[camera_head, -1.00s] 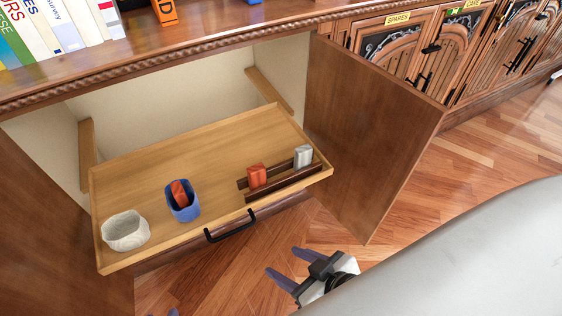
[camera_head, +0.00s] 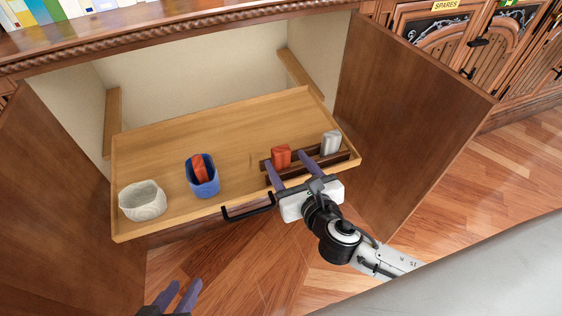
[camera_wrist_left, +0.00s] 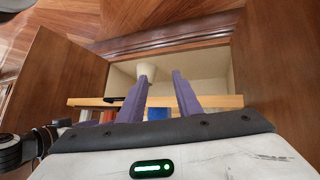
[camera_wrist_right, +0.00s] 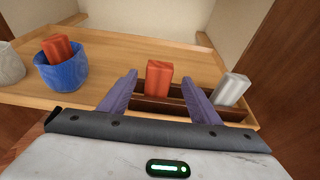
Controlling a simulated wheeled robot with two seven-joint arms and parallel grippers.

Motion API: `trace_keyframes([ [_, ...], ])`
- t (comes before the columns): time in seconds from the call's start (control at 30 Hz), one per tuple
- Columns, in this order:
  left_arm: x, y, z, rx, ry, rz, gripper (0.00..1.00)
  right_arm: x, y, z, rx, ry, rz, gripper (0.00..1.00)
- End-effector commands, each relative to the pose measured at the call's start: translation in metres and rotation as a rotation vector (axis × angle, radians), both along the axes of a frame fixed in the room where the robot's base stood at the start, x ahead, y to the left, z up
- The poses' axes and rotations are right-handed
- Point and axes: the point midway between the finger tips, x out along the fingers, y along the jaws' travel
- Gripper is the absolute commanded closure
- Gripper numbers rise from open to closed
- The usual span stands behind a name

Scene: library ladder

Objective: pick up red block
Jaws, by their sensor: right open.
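A red block (camera_head: 281,156) stands in a dark brown rack (camera_head: 332,163) at the right end of the pulled-out drawer. In the right wrist view the red block (camera_wrist_right: 159,78) shows between and beyond the fingertips. My right gripper (camera_head: 288,169) is open at the rack, its fingers on either side of the block, not closed on it. A second red block (camera_head: 200,169) leans inside a blue cup (camera_head: 205,188). My left gripper (camera_head: 184,289) is open and empty, low in front of the cabinet; its fingers also show in the left wrist view (camera_wrist_left: 162,84).
A silver block (camera_head: 330,142) stands in the rack, right of the red one. A white bowl (camera_head: 143,201) sits at the drawer's left end. The drawer (camera_head: 160,146) has a black handle (camera_head: 247,209). Open cabinet doors (camera_head: 412,110) flank it. The drawer's back is clear.

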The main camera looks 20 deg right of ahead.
Motion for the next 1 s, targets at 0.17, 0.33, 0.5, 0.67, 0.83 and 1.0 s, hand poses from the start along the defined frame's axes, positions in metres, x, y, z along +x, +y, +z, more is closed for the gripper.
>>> trace_keyframes([
  [0.17,0.009,-0.004,-0.003,0.006,0.004,-0.025,0.69,0.026,0.001,-0.009,0.004,-0.002,0.000,0.43],
  [0.33,0.009,-0.006,-0.007,0.006,0.020,-0.037,0.69,0.037,0.002,-0.013,0.006,-0.001,-0.002,0.43],
  [0.5,0.011,-0.014,-0.017,0.012,0.050,-0.076,0.69,0.061,0.004,-0.023,0.009,-0.002,-0.003,0.43],
  [0.67,0.011,-0.018,-0.020,0.016,0.074,-0.102,0.69,0.078,0.005,-0.027,0.008,0.001,-0.001,0.43],
  [0.83,0.010,-0.019,-0.019,0.017,0.081,-0.109,0.69,0.082,0.005,-0.027,0.009,0.002,-0.002,0.43],
  [1.0,0.010,-0.019,-0.019,0.017,0.080,-0.108,0.69,0.081,0.005,-0.027,0.009,0.002,-0.002,0.53],
])
